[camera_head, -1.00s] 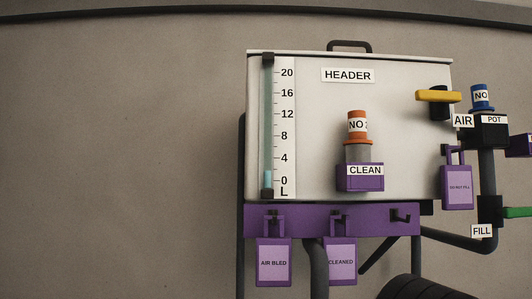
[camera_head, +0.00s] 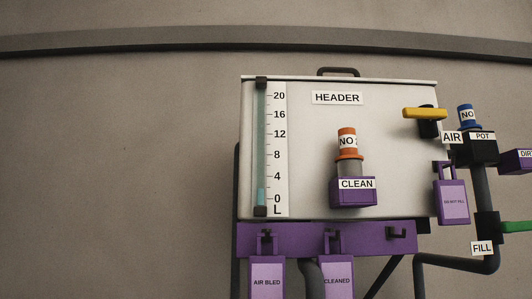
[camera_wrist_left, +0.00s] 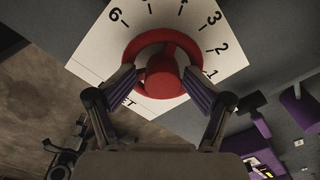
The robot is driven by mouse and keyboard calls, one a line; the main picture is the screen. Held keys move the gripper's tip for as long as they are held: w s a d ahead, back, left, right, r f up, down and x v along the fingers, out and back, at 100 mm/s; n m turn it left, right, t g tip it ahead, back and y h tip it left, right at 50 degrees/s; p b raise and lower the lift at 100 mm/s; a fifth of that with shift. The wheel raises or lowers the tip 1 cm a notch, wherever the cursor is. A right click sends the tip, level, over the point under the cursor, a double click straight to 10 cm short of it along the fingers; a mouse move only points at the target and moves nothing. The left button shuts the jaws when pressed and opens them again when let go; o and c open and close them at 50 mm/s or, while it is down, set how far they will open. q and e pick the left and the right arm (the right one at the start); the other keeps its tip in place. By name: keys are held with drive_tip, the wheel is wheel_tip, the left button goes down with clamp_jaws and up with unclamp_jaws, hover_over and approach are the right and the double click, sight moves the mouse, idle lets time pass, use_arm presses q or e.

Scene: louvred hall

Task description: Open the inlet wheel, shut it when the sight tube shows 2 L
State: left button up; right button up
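The sight tube (camera_head: 261,140) stands at the left of the white header tank (camera_head: 390,150) in the head view. Its pale blue liquid (camera_head: 261,196) tops out about midway between the 0 and 4 marks, near 2 L. In the left wrist view a red wheel (camera_wrist_left: 163,96) sits on a white numbered dial plate (camera_wrist_left: 205,28). My left gripper (camera_wrist_left: 161,70) straddles the wheel's central hub, one purple-padded finger on each side, apparently open with small gaps; contact with the rim is unclear. My right gripper is in neither view.
A yellow lever (camera_head: 424,114), a blue-capped pot (camera_head: 467,117) and a green handle (camera_head: 517,227) are at the right. Purple tags (camera_head: 267,278) hang below the tank. An orange-capped vessel (camera_head: 347,140) stands in front of it. Bare wall fills the left.

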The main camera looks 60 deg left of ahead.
use_arm(q)
wheel_tip(320, 180, up, 7)
drive_tip(key=p, duration=0.6)
drive_tip(key=shift+r, duration=0.15)
wheel_tip(320, 180, up, 12)
idle(0.4)
